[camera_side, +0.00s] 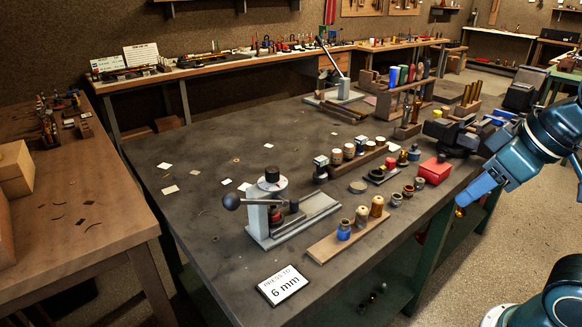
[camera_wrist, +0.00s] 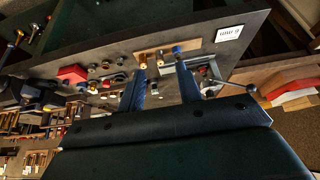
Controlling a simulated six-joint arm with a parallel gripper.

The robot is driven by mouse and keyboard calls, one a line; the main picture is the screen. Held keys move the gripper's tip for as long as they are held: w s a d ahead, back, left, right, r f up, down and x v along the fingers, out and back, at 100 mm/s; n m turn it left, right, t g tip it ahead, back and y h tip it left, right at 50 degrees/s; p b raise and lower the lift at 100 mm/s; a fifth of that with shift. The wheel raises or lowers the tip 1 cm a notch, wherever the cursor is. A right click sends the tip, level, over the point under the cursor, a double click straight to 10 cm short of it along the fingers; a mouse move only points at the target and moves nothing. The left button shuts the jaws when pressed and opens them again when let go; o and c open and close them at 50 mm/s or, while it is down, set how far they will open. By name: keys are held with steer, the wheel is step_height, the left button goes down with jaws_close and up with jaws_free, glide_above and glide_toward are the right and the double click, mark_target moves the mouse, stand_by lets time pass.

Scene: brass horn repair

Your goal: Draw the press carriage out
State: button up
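The grey press (camera_side: 268,205) stands on the near part of the dark bench, with a black-knobbed lever pointing left. Its pale base rails (camera_side: 312,213) run out to the right. A small dark-knobbed part, likely the carriage (camera_side: 294,206), sits close by the press column; its exact outline is too small to tell. The press also shows in the wrist view (camera_wrist: 208,84), beyond my right finger and partly hidden by it. My gripper (camera_side: 464,202) is past the bench's right edge, well away from the press. In the wrist view its two fingers (camera_wrist: 160,82) stand apart with nothing held.
A sign reading "press to 6 mm" (camera_side: 283,285) lies in front of the press. A wooden strip with several bottles (camera_side: 325,249), a red box (camera_side: 434,170) and small jars (camera_side: 408,191) lie between my gripper and the press. The bench left of the press is mostly clear.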

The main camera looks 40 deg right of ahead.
steer(key=shift+o, duration=0.2)
steer(key=w+a+r+n, duration=0.1)
steer(key=w+r+n, duration=0.1)
steer(key=w, duration=0.5)
steer(key=shift+w+a+g+y, duration=0.2)
steer(key=shift+w+g+y, duration=0.1)
steer(key=shift+w+y, duration=0.1)
steer(key=n+g+y, duration=0.2)
steer(key=n, duration=0.5)
glide_above(296, 200)
steer(key=s+d, duration=0.4)
step_height(296, 200, down, 7)
steer(key=shift+a+f, duration=0.1)
steer(key=x, duration=1.3)
steer(key=shift+w+a+f, duration=0.1)
steer(key=shift+w+a, duration=0.15)
steer(key=shift+a, duration=0.05)
jaws_close()
